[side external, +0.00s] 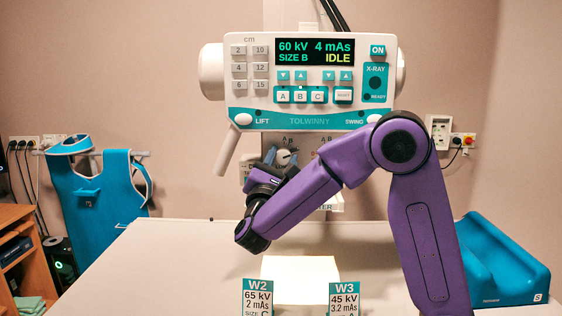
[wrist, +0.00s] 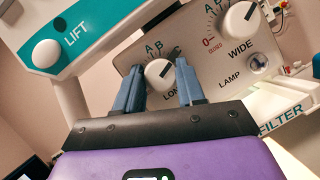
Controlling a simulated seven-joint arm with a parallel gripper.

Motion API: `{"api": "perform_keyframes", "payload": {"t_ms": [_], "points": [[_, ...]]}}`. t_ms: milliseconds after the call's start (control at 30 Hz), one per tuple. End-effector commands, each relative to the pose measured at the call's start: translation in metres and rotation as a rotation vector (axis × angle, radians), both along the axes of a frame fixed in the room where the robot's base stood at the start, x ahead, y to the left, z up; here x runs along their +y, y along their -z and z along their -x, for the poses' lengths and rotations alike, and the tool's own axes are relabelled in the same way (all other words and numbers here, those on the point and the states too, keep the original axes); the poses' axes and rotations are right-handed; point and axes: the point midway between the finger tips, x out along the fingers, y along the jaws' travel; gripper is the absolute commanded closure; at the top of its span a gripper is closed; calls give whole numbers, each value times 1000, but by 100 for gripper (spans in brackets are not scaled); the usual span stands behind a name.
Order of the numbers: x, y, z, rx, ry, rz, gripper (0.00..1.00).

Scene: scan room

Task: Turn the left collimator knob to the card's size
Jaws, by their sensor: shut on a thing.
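The left collimator knob (wrist: 159,74), white and round above the lettering LONG, sits on the grey collimator panel (wrist: 208,62). In the side view my gripper (side external: 283,158) is at the panel below the console. Card W2 (side external: 257,296) reads 65 kV, 2 mAs, SIZE C. Card W3 (side external: 344,298) reads 45 kV, 3.2 mAs, its size line partly cut off.
The console display (side external: 315,51) reads 60 kV, 4 mAs, SIZE B, IDLE. The LIFT handle (wrist: 64,85) hangs left of the panel. The table (side external: 180,265) has a lit patch.

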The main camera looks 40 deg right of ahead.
Motion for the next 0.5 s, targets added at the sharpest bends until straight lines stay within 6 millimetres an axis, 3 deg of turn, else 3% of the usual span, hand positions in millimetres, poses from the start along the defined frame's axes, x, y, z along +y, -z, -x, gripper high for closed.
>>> {"api": "perform_keyframes", "payload": {"t_ms": [100, 133, 200, 500], "points": [[0, 1, 1, 3, 3, -2, 92], [0, 1, 1, 3, 3, -2, 52], [0, 1, 1, 3, 2, -2, 37], [1, 1, 1, 1, 1, -2, 37]]}}
